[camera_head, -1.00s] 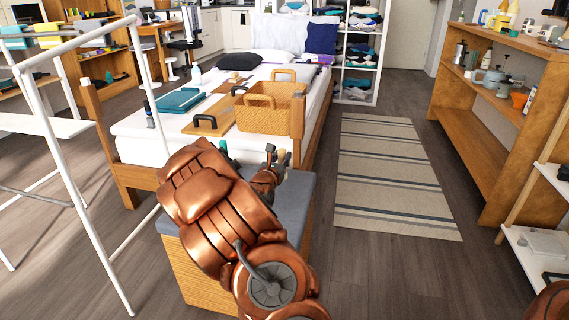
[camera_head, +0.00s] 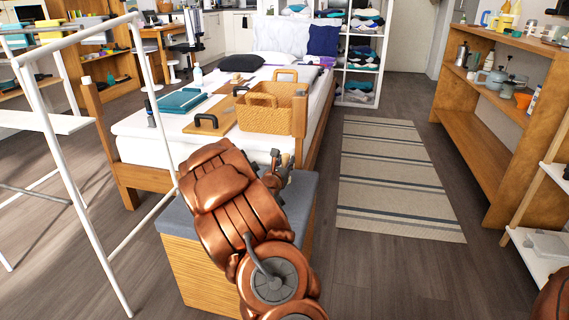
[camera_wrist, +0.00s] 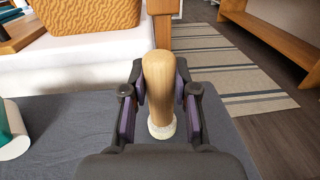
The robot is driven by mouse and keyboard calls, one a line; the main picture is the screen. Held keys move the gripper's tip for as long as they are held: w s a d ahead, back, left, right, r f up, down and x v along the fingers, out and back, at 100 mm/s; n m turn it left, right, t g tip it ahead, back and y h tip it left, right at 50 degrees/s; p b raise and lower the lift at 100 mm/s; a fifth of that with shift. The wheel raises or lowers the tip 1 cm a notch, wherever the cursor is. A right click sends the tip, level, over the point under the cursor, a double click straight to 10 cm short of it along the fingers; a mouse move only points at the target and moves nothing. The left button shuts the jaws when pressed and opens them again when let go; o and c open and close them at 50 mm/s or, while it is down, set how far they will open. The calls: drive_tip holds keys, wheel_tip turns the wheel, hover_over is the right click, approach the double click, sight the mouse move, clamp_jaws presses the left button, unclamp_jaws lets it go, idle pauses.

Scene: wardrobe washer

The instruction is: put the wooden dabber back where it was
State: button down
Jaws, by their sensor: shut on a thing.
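The wooden dabber (camera_wrist: 158,80) has a rounded tan wooden handle and a whitish pad at its lower end, seen in the wrist view. My gripper (camera_wrist: 160,98) is shut on it, one dark finger with a purple pad on each side of the handle. The dabber stands roughly upright over the grey top of the bench (camera_wrist: 75,125). I cannot tell whether its pad touches the top. In the head view my gripper (camera_head: 276,165) is above the bench (camera_head: 305,190) at the bed's foot, and the dabber (camera_head: 287,159) shows only as a small tan bit.
A white and green object (camera_wrist: 12,140) lies on the bench at left. The bed (camera_head: 152,180) behind holds a wicker basket (camera_head: 278,118), a wooden board (camera_head: 222,124) and a teal item (camera_head: 183,101). A white rack (camera_head: 52,125) stands left. The striped rug (camera_head: 392,190) is clear.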

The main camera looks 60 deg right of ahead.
drive_tip(key=c, duration=0.9)
unclamp_jaws()
